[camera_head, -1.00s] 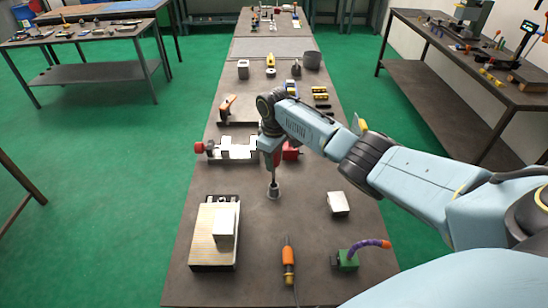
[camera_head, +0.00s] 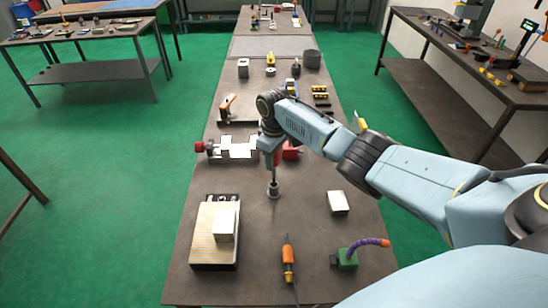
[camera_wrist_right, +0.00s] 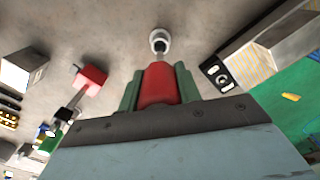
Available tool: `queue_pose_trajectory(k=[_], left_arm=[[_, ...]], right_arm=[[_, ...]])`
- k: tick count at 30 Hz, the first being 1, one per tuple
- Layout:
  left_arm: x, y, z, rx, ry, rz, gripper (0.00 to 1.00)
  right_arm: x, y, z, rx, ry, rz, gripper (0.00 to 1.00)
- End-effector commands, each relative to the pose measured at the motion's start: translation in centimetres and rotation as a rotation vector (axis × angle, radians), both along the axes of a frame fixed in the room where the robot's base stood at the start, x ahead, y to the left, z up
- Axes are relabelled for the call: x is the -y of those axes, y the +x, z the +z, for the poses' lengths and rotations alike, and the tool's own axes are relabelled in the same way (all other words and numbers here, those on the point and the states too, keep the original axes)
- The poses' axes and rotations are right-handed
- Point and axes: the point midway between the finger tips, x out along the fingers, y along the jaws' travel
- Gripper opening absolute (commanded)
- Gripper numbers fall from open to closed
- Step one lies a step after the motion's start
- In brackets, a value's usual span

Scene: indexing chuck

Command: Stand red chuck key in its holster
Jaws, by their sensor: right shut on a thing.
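My right gripper (camera_head: 272,155) is shut on the red chuck key (camera_wrist_right: 158,85). Its green fingers (camera_wrist_right: 158,88) lie on both sides of the red handle in the wrist view. The key's grey shank (camera_head: 274,173) points down from the gripper, roughly upright. The holster (camera_head: 273,191), a small grey metal cylinder on the bench, stands directly under the shank; it also shows in the wrist view (camera_wrist_right: 159,37). The shank's lower end meets the holster's mouth in the picture; I cannot tell how deep it sits. My left gripper is not in view.
A vise with red ends (camera_head: 236,150) lies just behind my gripper. A tan-topped plate with a metal block (camera_head: 203,252) is front left. A metal block (camera_head: 338,203), an orange-handled tool (camera_head: 288,263) and a green base with a purple hose (camera_head: 347,259) stand right and front.

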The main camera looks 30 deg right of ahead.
Motion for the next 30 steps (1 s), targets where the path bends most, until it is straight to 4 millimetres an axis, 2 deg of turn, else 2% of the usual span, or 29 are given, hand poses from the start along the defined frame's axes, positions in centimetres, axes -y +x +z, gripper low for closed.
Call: queue_pose_trajectory(k=[30], left_arm=[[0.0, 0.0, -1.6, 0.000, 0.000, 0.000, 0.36]], right_arm=[[0.0, 0.0, -2.3, 0.000, 0.000, 0.000, 0.06]])
